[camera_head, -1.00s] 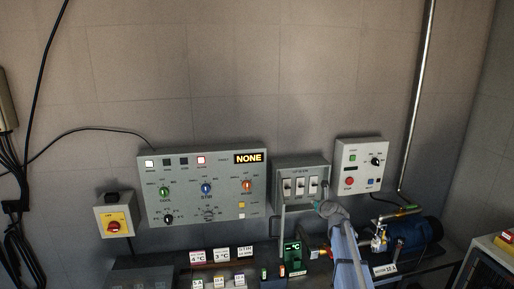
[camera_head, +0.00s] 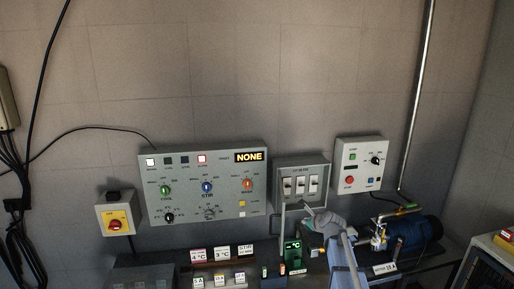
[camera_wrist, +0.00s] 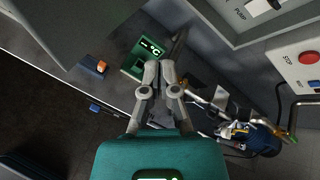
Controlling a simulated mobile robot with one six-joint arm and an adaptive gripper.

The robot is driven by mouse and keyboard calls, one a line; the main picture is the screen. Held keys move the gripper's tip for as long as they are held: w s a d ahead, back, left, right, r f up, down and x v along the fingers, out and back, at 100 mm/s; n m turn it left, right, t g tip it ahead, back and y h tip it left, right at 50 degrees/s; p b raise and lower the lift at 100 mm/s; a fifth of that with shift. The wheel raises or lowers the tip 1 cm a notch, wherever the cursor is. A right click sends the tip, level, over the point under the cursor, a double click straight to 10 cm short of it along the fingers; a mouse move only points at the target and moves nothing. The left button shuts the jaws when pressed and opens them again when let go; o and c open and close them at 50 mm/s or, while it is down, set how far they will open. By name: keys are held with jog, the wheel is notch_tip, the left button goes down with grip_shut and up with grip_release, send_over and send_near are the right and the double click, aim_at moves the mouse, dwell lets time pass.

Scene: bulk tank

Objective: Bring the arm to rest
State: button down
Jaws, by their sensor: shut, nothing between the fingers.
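My gripper shows in the wrist view (camera_wrist: 159,72) with its two fingers together and nothing between them. In the head view my gripper (camera_head: 308,208) is at the end of my grey-blue arm, in front of the lower edge of the breaker box (camera_head: 324,171) with its white switches. In the wrist view the fingers point toward the small green display (camera_wrist: 146,52), which stands on the bench. I cannot tell whether the fingers touch anything.
A control panel (camera_head: 188,155) reading NONE and a red-yellow switch (camera_head: 116,224) are on the wall at left. A start-stop box (camera_head: 350,150) is at right. A blue motor pump (camera_head: 418,233) sits on the bench. Label cards (camera_head: 222,253) stand at the front.

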jog(key=s+a+f+n+g+h, duration=0.1)
jog(key=s+f+n+g, duration=0.4)
jog(key=s+n, duration=0.7)
jog(key=s+a+f+n+g+h+b, duration=0.1)
jog(key=s+f+n+g, duration=0.3)
jog(key=s+n, duration=0.9)
jog(key=s+g+h, duration=0.1)
jog(key=s+g, duration=0.1)
jog(key=s, duration=0.6)
jog(key=shift+a+f+h, duration=0.2)
jog(key=shift+f+h, duration=0.15)
jog(key=shift+h, duration=0.05)
